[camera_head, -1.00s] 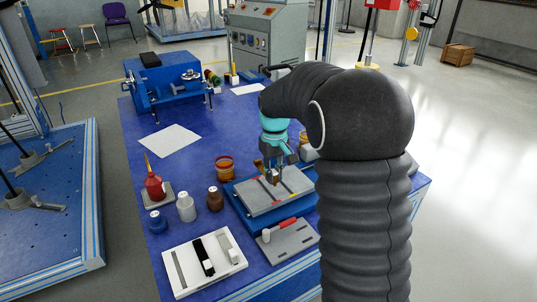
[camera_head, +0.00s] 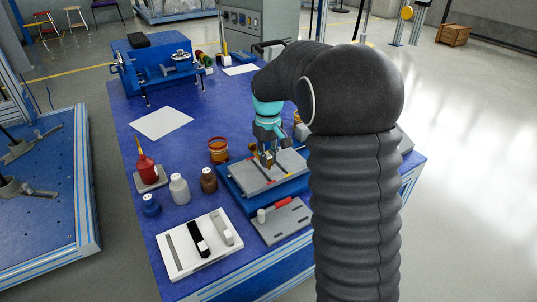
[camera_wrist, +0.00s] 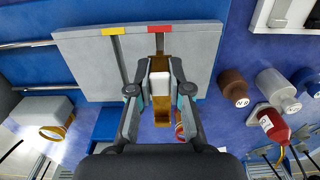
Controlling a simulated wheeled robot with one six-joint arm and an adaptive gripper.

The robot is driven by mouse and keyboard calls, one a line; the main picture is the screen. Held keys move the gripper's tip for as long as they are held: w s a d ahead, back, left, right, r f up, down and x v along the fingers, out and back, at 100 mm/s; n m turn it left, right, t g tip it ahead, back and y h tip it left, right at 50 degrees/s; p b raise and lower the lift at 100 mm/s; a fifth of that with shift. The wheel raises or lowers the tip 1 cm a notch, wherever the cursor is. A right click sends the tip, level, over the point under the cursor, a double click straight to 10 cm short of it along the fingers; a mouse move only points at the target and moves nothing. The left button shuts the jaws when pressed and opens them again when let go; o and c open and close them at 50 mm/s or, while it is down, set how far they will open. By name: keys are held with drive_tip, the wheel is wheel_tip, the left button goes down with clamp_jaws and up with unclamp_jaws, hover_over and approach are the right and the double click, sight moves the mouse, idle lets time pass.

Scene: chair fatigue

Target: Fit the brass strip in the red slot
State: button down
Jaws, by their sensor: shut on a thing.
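My gripper (camera_wrist: 160,90) is shut on the brass strip (camera_wrist: 161,112), seen between its fingers in the wrist view with a pale block-like part at its middle. In the head view my gripper (camera_head: 268,157) is over the grey plate (camera_head: 250,181). The plate (camera_wrist: 75,65) has a slot with a red mark (camera_wrist: 160,29) and another with a yellow mark (camera_wrist: 113,31). In the wrist view the strip lines up roughly with the red-marked slot. My fingers hide much of that slot, so I cannot tell whether the strip is in it or above it.
A blue base carries the plate. To its left stand an amber jar (camera_head: 218,150), a brown bottle (camera_head: 208,180), a white bottle (camera_head: 179,189) and a red oil can (camera_head: 146,165). In front are a white tray (camera_head: 172,264) and a grey board (camera_head: 270,232).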

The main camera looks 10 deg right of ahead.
drive_tip(key=shift+f+b, duration=0.75)
drive_tip(key=shift+f, duration=0.9)
drive_tip(key=shift+f, duration=1.1)
idle(1.1)
drive_tip(key=c, duration=1)
unclamp_jaws()
wheel_tip(320, 180, up, 12)
drive_tip(key=shift+r, duration=0.1)
